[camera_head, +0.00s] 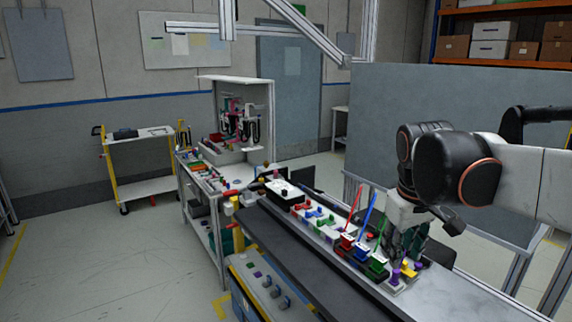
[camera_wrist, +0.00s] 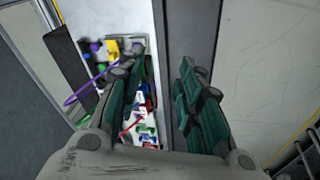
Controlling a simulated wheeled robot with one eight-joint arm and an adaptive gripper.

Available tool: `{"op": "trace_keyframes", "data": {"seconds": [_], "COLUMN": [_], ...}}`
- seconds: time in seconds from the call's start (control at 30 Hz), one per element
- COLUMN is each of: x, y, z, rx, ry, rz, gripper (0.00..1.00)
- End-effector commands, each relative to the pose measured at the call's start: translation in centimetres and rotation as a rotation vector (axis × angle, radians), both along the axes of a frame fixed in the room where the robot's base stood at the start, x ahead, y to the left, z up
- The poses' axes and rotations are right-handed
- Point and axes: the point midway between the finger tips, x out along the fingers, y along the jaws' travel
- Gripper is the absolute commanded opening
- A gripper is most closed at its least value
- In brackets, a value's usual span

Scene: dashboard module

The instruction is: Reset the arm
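My arm (camera_head: 530,178) reaches in from the right in the head view. My gripper (camera_head: 408,236) hangs pointing down over the near right end of the long module board, beside the green and purple parts. In the wrist view my gripper (camera_wrist: 165,78) has its two green-padded fingers apart, with nothing held between them. Below them lie the white board with coloured parts (camera_wrist: 138,95) and a dark grey strip (camera_wrist: 188,45). Whether the fingers touch any part is unclear.
Red, blue and green rods (camera_head: 368,217) stand up from the board close to my gripper. A white box (camera_head: 285,190) sits farther along. A tool bench (camera_head: 210,180) and a yellow-framed cart (camera_head: 142,185) stand to the left. A grey partition (camera_head: 440,125) rises behind my arm.

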Motion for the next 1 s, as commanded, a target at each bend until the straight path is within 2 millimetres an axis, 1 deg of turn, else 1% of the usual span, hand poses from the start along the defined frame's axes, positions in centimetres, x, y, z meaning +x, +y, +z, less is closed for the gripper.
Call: {"op": "trace_keyframes", "data": {"seconds": [0.03, 0.17, 0.3, 0.5, 0.6, 0.7, 0.8, 1.0], "x": [-1.5, -4.6, -7.8, -12.0, -13.6, -14.6, -15.2, -15.4], "y": [0.3, 1.2, 2.0, 3.0, 3.4, 3.7, 3.8, 3.9], "z": [-0.5, -1.7, -3.5, -6.6, -8.1, -9.3, -9.9, -10.2], "rx": [0.01, 0.042, 0.081, 0.142, 0.172, 0.193, 0.206, 0.213], "ry": [-0.027, -0.103, -0.183, -0.295, -0.339, -0.372, -0.392, -0.402], "rz": [-0.013, -0.053, -0.097, -0.161, -0.188, -0.207, -0.217, -0.224], "gripper": [0.33, 0.33, 0.33, 0.33, 0.33, 0.33, 0.33, 0.33]}}
